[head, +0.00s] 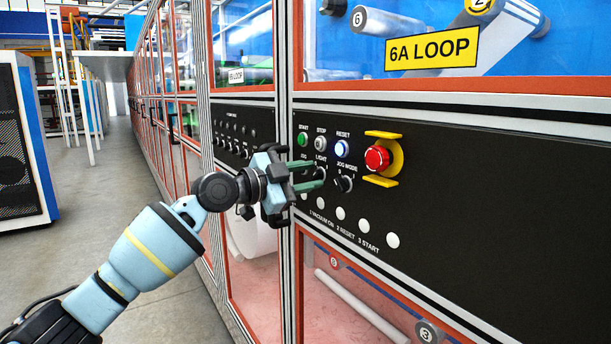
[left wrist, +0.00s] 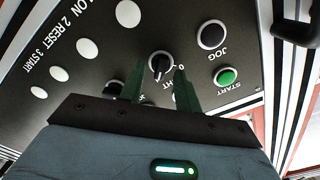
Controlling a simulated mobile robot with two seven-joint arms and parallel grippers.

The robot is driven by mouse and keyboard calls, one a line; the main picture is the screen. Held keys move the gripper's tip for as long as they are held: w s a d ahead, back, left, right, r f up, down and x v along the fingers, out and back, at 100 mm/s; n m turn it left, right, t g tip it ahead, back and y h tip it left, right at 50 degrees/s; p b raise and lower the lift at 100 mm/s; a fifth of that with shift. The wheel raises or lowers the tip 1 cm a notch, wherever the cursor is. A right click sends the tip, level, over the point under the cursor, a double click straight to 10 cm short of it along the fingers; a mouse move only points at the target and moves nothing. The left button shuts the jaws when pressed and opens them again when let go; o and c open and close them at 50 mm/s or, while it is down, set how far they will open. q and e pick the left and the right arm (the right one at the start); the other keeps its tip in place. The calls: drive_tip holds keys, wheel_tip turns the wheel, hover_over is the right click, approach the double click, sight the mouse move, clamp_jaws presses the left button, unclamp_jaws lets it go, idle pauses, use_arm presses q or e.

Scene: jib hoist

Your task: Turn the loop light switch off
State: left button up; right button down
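The light switch (head: 320,173) is a small black rotary knob under the LIGHT label on the black control panel. In the left wrist view, where the panel appears upside down, the knob (left wrist: 161,65) shows a white mark on its grip and a "0" beside it. My left gripper (head: 309,176) is at the panel, its green fingers pointing at the knob. In the left wrist view, its fingertips (left wrist: 160,80) stand apart on either side of the knob, with visible gaps. Contact cannot be seen. My right gripper is out of view.
Close by are the green START button (head: 303,139), the blue-lit RESET button (head: 342,149), the JOG MODE knob (head: 343,184) and a red emergency stop (head: 377,158) with a yellow guard. White buttons (head: 364,226) run below. Open floor (head: 110,190) lies left.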

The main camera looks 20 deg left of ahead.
use_arm(q)
clamp_jaws()
